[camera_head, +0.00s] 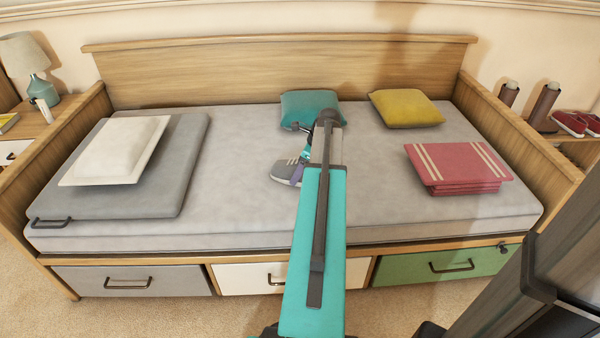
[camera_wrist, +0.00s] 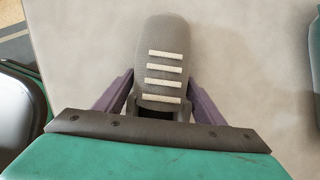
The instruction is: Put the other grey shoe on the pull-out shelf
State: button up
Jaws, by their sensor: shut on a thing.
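A grey shoe (camera_head: 285,172) with pale straps is held over the middle of the grey mattress. It also shows in the wrist view (camera_wrist: 162,48), with its toe pointing up the picture. My gripper (camera_head: 305,152) is shut on it; in the wrist view, the purple fingers of my gripper (camera_wrist: 160,88) stand on either side of its rear part. I cannot tell whether the shoe touches the mattress. My arm hides part of the shoe in the head view. I cannot make out the pull-out shelf for certain, nor a second grey shoe.
The daybed mattress (camera_head: 240,215) holds a teal cushion (camera_head: 308,108), a yellow cushion (camera_head: 405,108), red folded cloth (camera_head: 458,168) and a grey pad (camera_head: 185,165) with a white pillow (camera_head: 115,150). Drawers (camera_head: 130,281) line the front. Red shoes (camera_head: 570,122) stand at right.

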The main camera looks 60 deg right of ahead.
jog(key=shift+r, duration=0.1)
jog(key=shift+r+p, duration=0.3)
jog(key=shift+r, duration=0.15)
notch_tip(320, 180, up, 3)
jog(key=shift+r+p, duration=0.1)
jog(key=shift+p, duration=0.55)
jog(key=s+a+p, duration=0.1)
jog(key=s+a, duration=0.2)
jog(key=s, duration=0.1)
jog(key=s+a+p, duration=0.1)
jog(key=s+a, duration=0.2)
jog(key=s, duration=0.1)
jog(key=s+a+p, duration=0.1)
jog(key=s+a, duration=0.2)
jog(key=s, duration=0.2)
jog(key=shift+a+r, duration=0.1)
jog(key=shift+r, duration=0.25)
